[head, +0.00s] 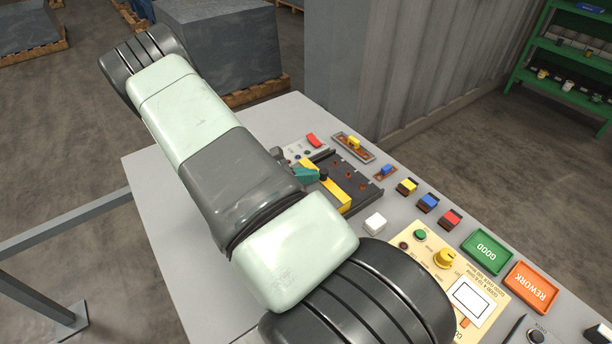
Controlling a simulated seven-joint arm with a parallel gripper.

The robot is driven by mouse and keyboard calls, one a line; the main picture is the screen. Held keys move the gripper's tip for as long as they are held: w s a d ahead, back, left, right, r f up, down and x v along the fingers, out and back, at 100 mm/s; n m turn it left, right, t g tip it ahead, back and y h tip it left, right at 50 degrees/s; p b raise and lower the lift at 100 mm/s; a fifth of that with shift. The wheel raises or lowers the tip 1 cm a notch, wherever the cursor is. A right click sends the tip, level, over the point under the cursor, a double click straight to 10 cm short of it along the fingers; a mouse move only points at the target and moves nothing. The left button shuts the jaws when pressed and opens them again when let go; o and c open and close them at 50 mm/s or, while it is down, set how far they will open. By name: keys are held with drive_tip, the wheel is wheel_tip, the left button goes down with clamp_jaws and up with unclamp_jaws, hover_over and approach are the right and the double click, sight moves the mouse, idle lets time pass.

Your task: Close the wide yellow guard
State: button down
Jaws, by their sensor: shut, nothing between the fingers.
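The wide yellow guard (338,196) is a yellow strip on the dark rotor stand panel (364,186), in the middle of the head view. A small black knob (323,175) shows at its far end. My gripper (308,175) appears as a teal, wedge-shaped tip just left of the knob, partly hidden by my arm. It is shut and holds nothing. The tip is very close to the guard's far end; I cannot tell whether they touch. My arm covers the guard's left surroundings, and the angle of the guard is hard to judge.
Behind are a grey panel with a red switch (313,140) and a rail with a yellow block (354,142).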

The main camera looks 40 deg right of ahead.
drive_tip(key=d, duration=1.3)
drive_tip(key=shift+d, duration=0.1)
drive_tip(key=v, duration=0.5)
drive_tip(key=f+v, duration=0.1)
drive_tip(key=v, duration=0.8)
drive_tip(key=shift+a, duration=0.55)
drive_tip(key=s+a+r+m+t+y, duration=0.1)
drive_tip(key=s+a+r+m+y, duration=0.2)
drive_tip(key=r, duration=0.4)
drive_tip(key=s+a+r+m+y, duration=0.1)
drive_tip(key=a+r+m+y, duration=0.2)
drive_tip(key=r, duration=0.4)
drive_tip(key=s+a+r+m+t+y, duration=0.1)
drive_tip(key=a+r+m+y, duration=0.15)
drive_tip(key=a+r, duration=0.35)
drive_tip(key=s+a+r+m+t+y, duration=0.5)
drive_tip(key=s+a+r, duration=0.6)
drive_tip(key=s+r, duration=0.3)
drive_tip(key=shift+s+a+r+m+t, duration=0.25)
drive_tip(key=shift+s+m+t, duration=0.3)
drive_tip(key=shift+s+t, duration=0.65)
